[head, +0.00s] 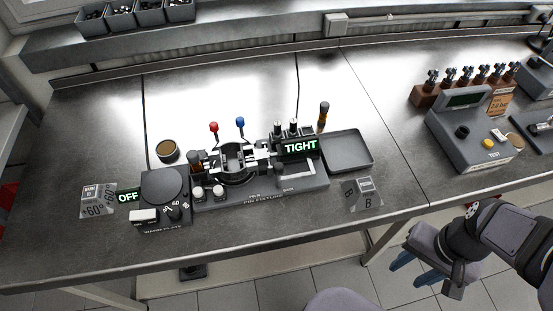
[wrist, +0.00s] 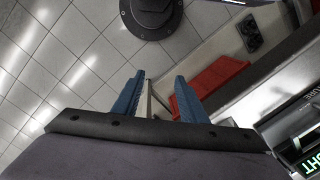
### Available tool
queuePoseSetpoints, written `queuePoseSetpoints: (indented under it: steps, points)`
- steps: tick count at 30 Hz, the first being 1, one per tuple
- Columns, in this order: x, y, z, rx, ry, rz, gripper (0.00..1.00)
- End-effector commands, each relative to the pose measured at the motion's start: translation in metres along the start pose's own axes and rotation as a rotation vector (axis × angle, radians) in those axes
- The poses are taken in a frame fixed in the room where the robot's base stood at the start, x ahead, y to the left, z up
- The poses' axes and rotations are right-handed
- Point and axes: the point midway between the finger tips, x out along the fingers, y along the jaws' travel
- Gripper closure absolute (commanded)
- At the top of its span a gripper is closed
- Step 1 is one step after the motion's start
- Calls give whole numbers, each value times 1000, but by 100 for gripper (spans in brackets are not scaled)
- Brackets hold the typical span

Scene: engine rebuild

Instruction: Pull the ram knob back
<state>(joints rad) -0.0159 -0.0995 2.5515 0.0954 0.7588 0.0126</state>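The pin fixture (head: 260,195) stands on the bench in the middle of the head view. It carries a red-knobbed lever (head: 213,127), a blue-knobbed lever (head: 240,122), dark cylinders and a lit sign (head: 300,146) reading TIGHT. I cannot tell for certain which part is the ram knob. My gripper (head: 384,270) is at the lower right, in front of the bench edge and well apart from the fixture. In the wrist view my gripper (wrist: 158,92) has its two blue fingers spread with nothing held between them. The sign shows partly at that view's right edge.
A warm plate (head: 164,186) with an OFF sign (head: 128,196) stands left of the fixture. An empty grey tray (head: 347,152) is to its right. A test unit (head: 470,135) and a rack of parts (head: 430,94) stand farther right. The bench front between fixture and gripper is mostly clear.

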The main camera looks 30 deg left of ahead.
Motion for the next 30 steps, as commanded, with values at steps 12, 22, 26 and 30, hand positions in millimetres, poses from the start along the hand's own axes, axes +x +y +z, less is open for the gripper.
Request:
queuePoseSetpoints:
  steps: [12, 22, 26, 30]
  points:
    - [7, -157, 66, 500, -558, -428, 61]
    - [-36, -279, 37, 947, -1005, -805, 61]
    - [-48, -303, 9, 1082, -1114, -931, 61]
    - [-48, -318, -10, 1158, -1171, -1038, 61]
